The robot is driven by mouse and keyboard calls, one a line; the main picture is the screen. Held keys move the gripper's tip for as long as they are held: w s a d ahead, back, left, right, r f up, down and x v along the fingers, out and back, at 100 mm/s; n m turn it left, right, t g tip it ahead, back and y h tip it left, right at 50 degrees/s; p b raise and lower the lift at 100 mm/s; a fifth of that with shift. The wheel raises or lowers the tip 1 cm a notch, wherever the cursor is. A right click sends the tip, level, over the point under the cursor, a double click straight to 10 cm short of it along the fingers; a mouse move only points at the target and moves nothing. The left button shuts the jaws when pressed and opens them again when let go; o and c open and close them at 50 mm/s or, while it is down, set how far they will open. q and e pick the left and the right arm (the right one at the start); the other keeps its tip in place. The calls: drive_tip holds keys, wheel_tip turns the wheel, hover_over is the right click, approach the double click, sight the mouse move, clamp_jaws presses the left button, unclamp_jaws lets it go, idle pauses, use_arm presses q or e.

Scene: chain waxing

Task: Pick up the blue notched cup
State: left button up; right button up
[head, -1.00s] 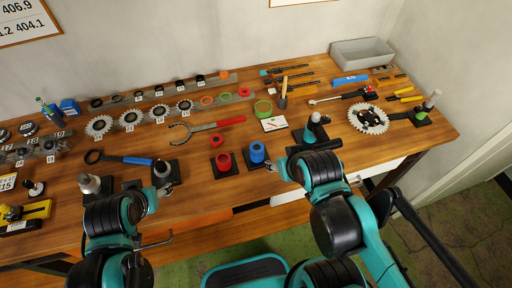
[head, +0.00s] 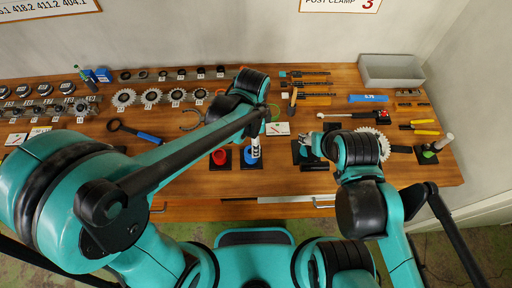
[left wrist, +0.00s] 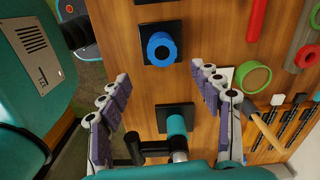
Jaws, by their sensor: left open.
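The blue notched cup (head: 252,162) stands on a black square pad (head: 246,166) at the bench's front, right of a red cup (head: 220,157). In the left wrist view the blue cup (left wrist: 162,48) shows as a ring seen from above, with a dark opening; I cannot make out a notch. My left gripper (head: 255,147) reaches over it in the head view and partly covers it. In the left wrist view my left gripper (left wrist: 161,72) is open and empty, its fingertips pointing toward the cup. My right gripper (head: 308,145) is by a dark post on a pad; its jaws are unclear.
A teal cylinder (left wrist: 177,126) on another black pad lies between my left fingers' bases in the left wrist view. A green ring (left wrist: 253,78) and red wrench handle (left wrist: 253,20) lie to the side. A chainring (head: 372,140) and grey bin (head: 391,71) are at the right.

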use_arm(q)
drive_tip(key=f, duration=0.2)
drive_tip(key=f+b, duration=0.1)
drive_tip(key=f, duration=0.3)
drive_tip(key=shift+w+a+f+b, duration=0.2)
drive_tip(key=shift+a+f+b, duration=0.15)
drive_tip(key=shift+a, duration=0.05)
drive_tip(key=shift+c, duration=0.3)
drive_tip(key=c, duration=1.2)
